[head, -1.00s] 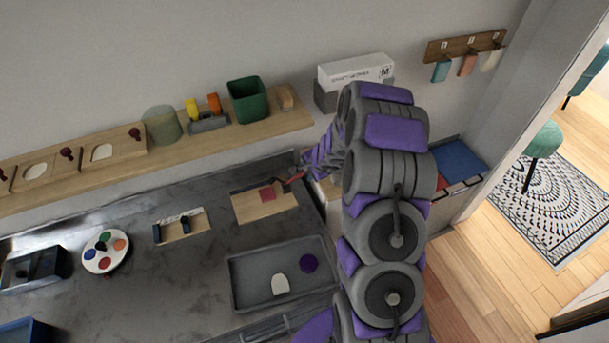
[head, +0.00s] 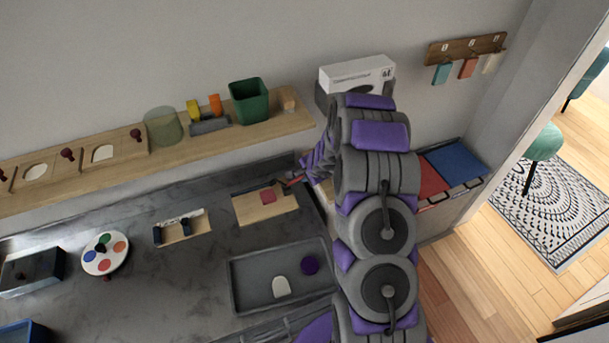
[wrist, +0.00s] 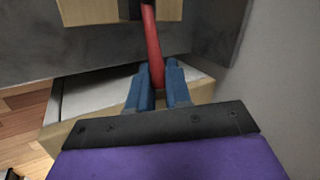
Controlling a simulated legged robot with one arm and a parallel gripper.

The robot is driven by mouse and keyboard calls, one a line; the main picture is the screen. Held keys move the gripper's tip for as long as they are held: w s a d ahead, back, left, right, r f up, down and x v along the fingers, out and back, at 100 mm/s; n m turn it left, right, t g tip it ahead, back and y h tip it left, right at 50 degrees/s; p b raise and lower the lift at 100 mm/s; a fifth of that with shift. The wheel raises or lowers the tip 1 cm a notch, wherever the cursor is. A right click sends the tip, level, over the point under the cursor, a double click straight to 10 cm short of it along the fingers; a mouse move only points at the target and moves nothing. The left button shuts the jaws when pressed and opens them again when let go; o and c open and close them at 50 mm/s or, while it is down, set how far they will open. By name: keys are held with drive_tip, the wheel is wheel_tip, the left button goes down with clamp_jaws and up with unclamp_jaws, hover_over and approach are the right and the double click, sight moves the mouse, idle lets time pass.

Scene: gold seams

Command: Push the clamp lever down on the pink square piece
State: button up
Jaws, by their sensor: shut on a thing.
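The pink square piece (head: 268,196) lies on a light wooden board (head: 284,207) at the right end of the grey counter. A clamp with a red lever (head: 292,182) stands at the piece's right edge. The lever points right, towards my gripper. In the wrist view the red lever (wrist: 152,45) runs down between the blue fingers of my gripper (wrist: 157,68), which are shut on its end. The clamp's dark base shows only partly at the top of the wrist view. The pink piece cannot be made out there. My arm hides the area to the right of the lever in the head view.
A grey tray (head: 240,291) with a white piece and a purple disc stands in front of the board. A shelf (head: 225,134) with a green bin (head: 249,101) runs behind. A wall (wrist: 285,80) is close at right in the wrist view.

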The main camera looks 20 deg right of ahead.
drive_tip(key=shift+a, duration=0.1)
clamp_jaws()
